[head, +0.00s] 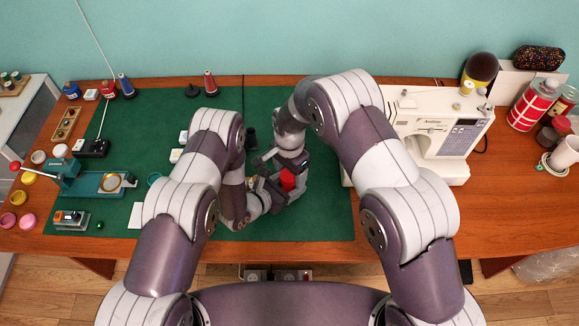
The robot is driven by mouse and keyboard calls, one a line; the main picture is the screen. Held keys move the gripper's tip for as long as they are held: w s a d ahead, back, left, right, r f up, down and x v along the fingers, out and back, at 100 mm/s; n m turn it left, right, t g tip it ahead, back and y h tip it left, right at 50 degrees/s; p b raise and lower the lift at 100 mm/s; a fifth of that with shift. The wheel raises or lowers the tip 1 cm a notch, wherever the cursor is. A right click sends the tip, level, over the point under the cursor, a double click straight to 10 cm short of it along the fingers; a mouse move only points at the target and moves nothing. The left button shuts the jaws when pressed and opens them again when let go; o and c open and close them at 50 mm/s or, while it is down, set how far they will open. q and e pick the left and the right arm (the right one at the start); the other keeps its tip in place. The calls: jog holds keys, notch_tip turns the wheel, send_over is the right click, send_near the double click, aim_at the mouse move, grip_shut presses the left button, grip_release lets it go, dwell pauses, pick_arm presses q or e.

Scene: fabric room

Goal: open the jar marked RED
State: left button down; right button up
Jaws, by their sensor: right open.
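My two arms meet over the green mat (325,215). My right gripper (284,184) reaches down at the middle of the mat, its jaws open. A small red object (288,179) shows at its fingers; it may be the jar or its lid, but the arms cover most of it and I read no marking. My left gripper (262,190) comes in from the left, close beside the right one. Its fingers are largely hidden, and I cannot see what is between them. Small white cards (182,137) lie left of the arms; their writing is too small to read.
A white sewing machine (435,125) stands right of the mat, close to my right arm. Thread spools (210,84) stand along the back. A teal device (100,184) and small pots (27,221) are at the left. The mat's front right is clear.

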jog(key=c, duration=1.1)
jog(key=n, duration=0.6)
jog(key=shift+n, duration=0.4)
jog(key=n, duration=1.2)
jog(key=shift+r, duration=0.1)
jog(key=n, duration=2.8)
jog(key=shift+n, duration=0.4)
